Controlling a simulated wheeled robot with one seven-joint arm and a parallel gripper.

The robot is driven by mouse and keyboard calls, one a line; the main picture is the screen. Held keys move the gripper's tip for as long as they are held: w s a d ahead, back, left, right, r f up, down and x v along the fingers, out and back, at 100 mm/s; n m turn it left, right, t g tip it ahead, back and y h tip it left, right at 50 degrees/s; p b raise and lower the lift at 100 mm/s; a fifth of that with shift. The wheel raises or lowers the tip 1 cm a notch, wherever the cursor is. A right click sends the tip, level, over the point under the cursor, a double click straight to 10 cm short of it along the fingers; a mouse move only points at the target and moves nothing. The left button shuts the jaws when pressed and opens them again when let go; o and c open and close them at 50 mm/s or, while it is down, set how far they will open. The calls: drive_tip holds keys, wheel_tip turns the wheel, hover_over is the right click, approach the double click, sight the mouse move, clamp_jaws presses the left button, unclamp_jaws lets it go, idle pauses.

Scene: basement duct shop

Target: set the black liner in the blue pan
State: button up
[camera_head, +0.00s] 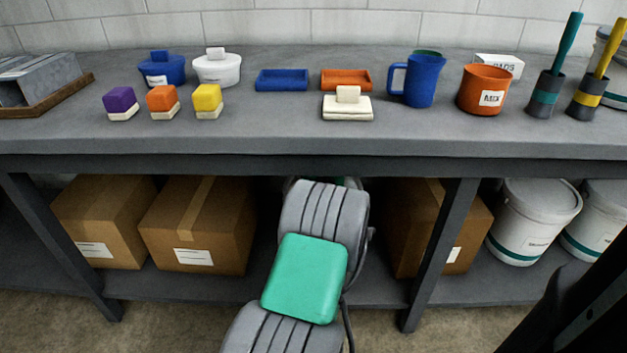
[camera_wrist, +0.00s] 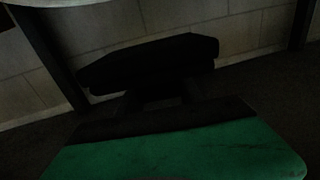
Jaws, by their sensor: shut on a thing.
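The blue pan (camera_head: 283,80) is a shallow rectangular tray. It stands on the bench near the middle in the head view, and I see nothing in it. In the wrist view my gripper (camera_wrist: 160,96) is shut on a dark slab, which looks like the black liner (camera_wrist: 150,61). The fingers are very dark, so the exact grip is hard to make out. The head view does not show the gripper or the black liner; my arm covers the area in front of the bench.
An orange pan (camera_head: 346,79) stands right of the blue pan, with a cream block with a grip (camera_head: 346,108) before it. Coloured blocks (camera_head: 162,102) lie left; a blue jug (camera_head: 419,82) and orange pot (camera_head: 486,90) stand right. The grey bench (camera_head: 260,130) has clear room in front.

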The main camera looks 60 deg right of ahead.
drive_tip(key=d+f, duration=0.1)
drive_tip(key=f, duration=0.1)
drive_tip(key=w+d+f+b, duration=0.1)
drive_tip(key=f, duration=0.1)
drive_tip(key=w+d+f, duration=0.1)
drive_tip(key=shift+w+d+f+b, duration=0.25)
drive_tip(key=shift+f+b, duration=0.15)
drive_tip(key=shift+d+f+b, duration=0.1)
drive_tip(key=shift+f+b, duration=0.7)
drive_tip(key=shift+f, duration=0.7)
drive_tip(key=shift+f, duration=0.15)
drive_tip(key=o, duration=1.4)
